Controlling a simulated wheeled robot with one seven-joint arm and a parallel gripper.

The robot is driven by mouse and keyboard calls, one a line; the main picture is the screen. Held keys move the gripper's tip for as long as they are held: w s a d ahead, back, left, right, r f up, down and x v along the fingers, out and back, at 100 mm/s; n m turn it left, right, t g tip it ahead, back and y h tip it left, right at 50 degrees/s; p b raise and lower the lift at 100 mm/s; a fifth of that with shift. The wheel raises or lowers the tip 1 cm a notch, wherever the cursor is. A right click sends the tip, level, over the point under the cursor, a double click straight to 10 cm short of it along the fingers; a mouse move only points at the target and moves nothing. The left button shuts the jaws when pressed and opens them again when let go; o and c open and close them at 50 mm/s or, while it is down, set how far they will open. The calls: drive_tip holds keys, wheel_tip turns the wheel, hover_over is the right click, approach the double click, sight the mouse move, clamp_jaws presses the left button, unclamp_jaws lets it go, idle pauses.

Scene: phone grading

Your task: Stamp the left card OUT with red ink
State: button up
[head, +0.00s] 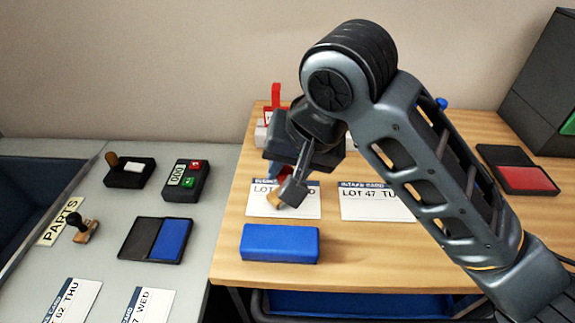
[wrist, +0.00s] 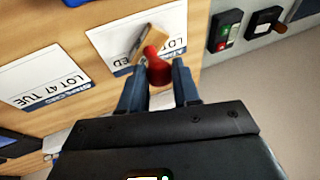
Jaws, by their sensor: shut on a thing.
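The left card (head: 303,208), white with a blue header, lies on the wooden table. It also shows in the wrist view (wrist: 112,42), partly covered. My gripper (wrist: 158,82) is shut on a stamp with a red handle (wrist: 158,70) and a wooden block (wrist: 146,40). In the head view the wooden block (head: 273,201) is over the left part of the left card, tilted; I cannot tell whether it touches. No OUT mark is visible on the uncovered part. The red ink pad (head: 528,179) lies open at the right of the table.
A second card (head: 380,206) reading LOT 47 lies to the right. A blue block (head: 280,244) sits in front of the left card. A red-topped item (head: 275,95) stands behind. The grey table holds a blue ink pad (head: 172,240), a counter (head: 185,181) and a black-handled stamp (head: 80,228).

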drive_tip(key=shift+r+p, duration=3.5)
drive_tip(key=shift+p, duration=0.15)
